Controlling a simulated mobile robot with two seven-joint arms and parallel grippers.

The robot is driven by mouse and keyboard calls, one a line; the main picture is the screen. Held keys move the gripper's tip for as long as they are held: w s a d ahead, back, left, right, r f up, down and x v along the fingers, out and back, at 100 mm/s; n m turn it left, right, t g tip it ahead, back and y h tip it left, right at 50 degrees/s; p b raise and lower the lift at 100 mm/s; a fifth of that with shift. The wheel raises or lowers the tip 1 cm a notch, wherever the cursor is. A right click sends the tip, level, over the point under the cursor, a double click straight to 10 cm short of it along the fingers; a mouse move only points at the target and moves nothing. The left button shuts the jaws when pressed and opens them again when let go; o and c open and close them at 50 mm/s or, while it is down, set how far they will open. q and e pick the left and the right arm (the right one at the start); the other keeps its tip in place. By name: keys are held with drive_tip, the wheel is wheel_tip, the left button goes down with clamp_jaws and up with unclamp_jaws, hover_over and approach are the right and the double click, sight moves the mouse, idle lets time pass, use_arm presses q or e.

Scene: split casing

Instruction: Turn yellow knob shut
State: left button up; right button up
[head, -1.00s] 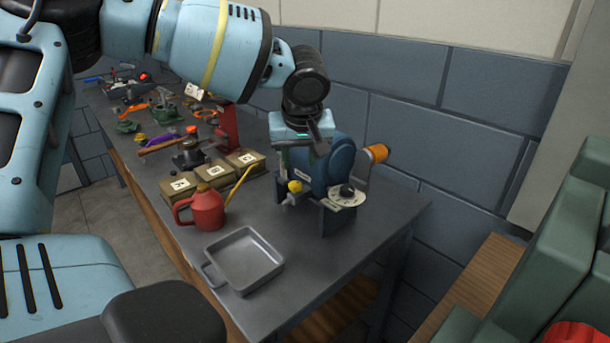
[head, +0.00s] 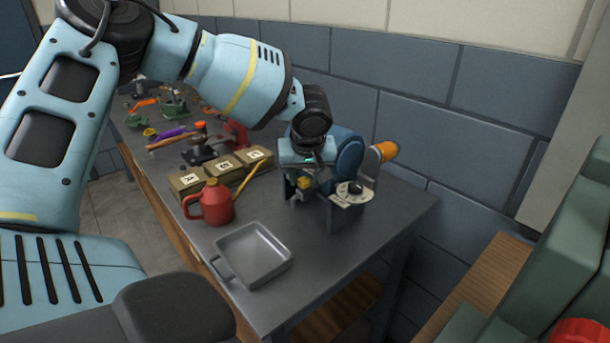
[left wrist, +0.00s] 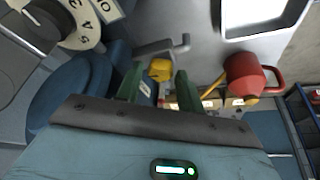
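The yellow knob (head: 304,184) sits on the front of the blue split casing (head: 348,155) at the bench's far right end. In the left wrist view the knob (left wrist: 160,69) shows between and just beyond the two green fingertips. My left gripper (head: 307,181) reaches down over it from above, fingers apart and open. The knob appears unheld; whether either finger touches it I cannot tell. The gripper partly hides the knob and casing in the head view. A white numbered dial (head: 352,195) with a black knob is beside it. My right gripper is not in view.
A grey tray (head: 252,256) and a red oil can (head: 211,202) with a yellow spout stand on the bench (head: 330,262). Labelled boxes (head: 223,170) and tools lie farther back. An orange-ended cylinder (head: 386,151) projects behind the casing. Green machinery (head: 530,240) stands at the right.

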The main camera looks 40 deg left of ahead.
use_arm(q)
drive_tip(key=c, duration=0.7)
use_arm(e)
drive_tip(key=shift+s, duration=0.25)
